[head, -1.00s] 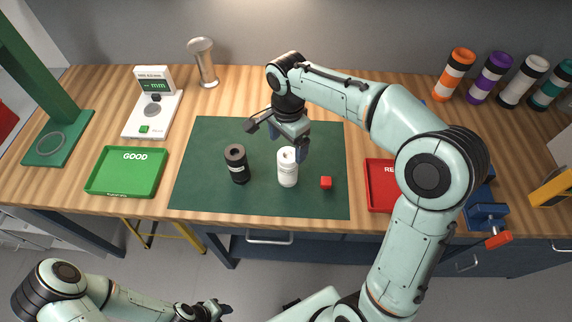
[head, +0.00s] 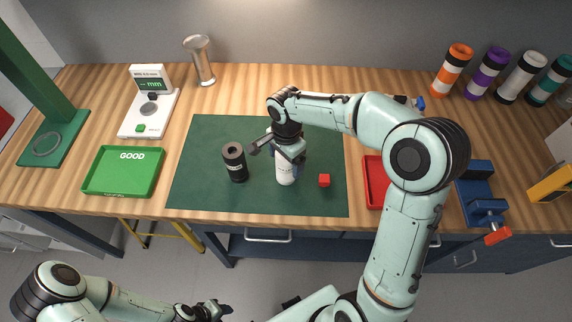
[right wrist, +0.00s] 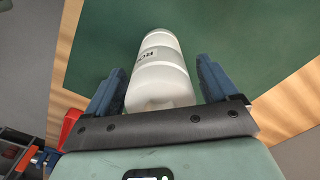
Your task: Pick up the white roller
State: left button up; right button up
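The white roller (head: 285,176) stands upright on the dark green mat (head: 205,135). Its top is hidden behind my right gripper in the head view. In the right wrist view the white roller (right wrist: 160,70) lies between the two blue fingers, with a gap visible on each side. My right gripper (right wrist: 160,85) is open around it; it also shows in the head view (head: 286,158), low over the roller. My left gripper (head: 218,308) is at the bottom of the head view, away from the table; its finger state is too small to tell.
A green GOOD tray (head: 124,190) is at left, a red tray (head: 373,190) at right. A blue vise (head: 480,200) stands beyond it.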

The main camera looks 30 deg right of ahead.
jog(key=c, duration=1.1)
jog(key=shift+w+r, duration=0.1)
jog(key=shift+r, duration=0.05)
